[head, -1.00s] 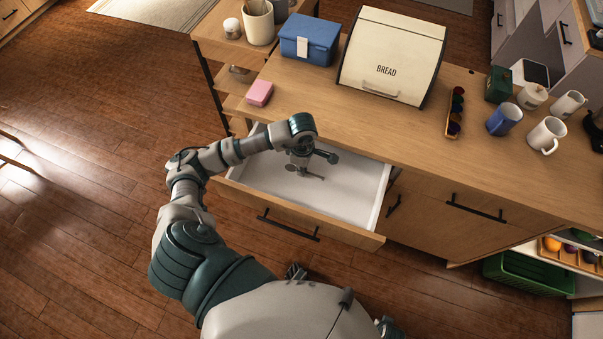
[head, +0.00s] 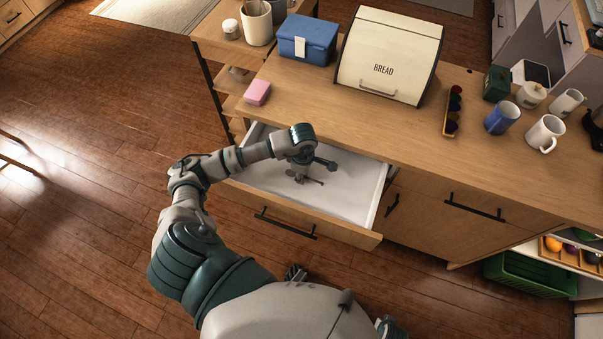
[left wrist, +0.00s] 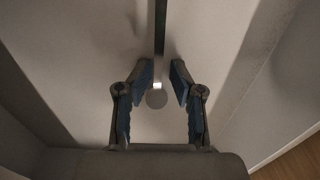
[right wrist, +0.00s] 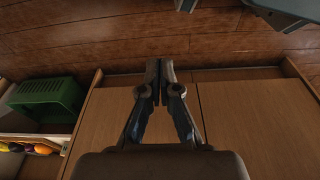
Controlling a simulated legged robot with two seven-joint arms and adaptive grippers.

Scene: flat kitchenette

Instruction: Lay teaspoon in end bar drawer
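The end bar drawer (head: 345,197) is pulled open below the counter, and its white inside shows. My left gripper (head: 299,178) is down inside it, pointing at the drawer floor. In the left wrist view the teaspoon (left wrist: 160,32) is a thin grey bar ending in a small pale round part between the fingers. My left gripper (left wrist: 162,68) is open, with visible gaps on both sides of the teaspoon. Whether the teaspoon lies flat on the floor is hard to tell. My right gripper (right wrist: 163,65) is shut and empty, in front of cabinet doors.
On the counter (head: 330,95) stand a pink block (head: 257,92), a blue box (head: 306,40), a bread bin (head: 390,55) and several mugs. A green crate (right wrist: 48,102) sits on the lower shelf. The drawer's right part is clear.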

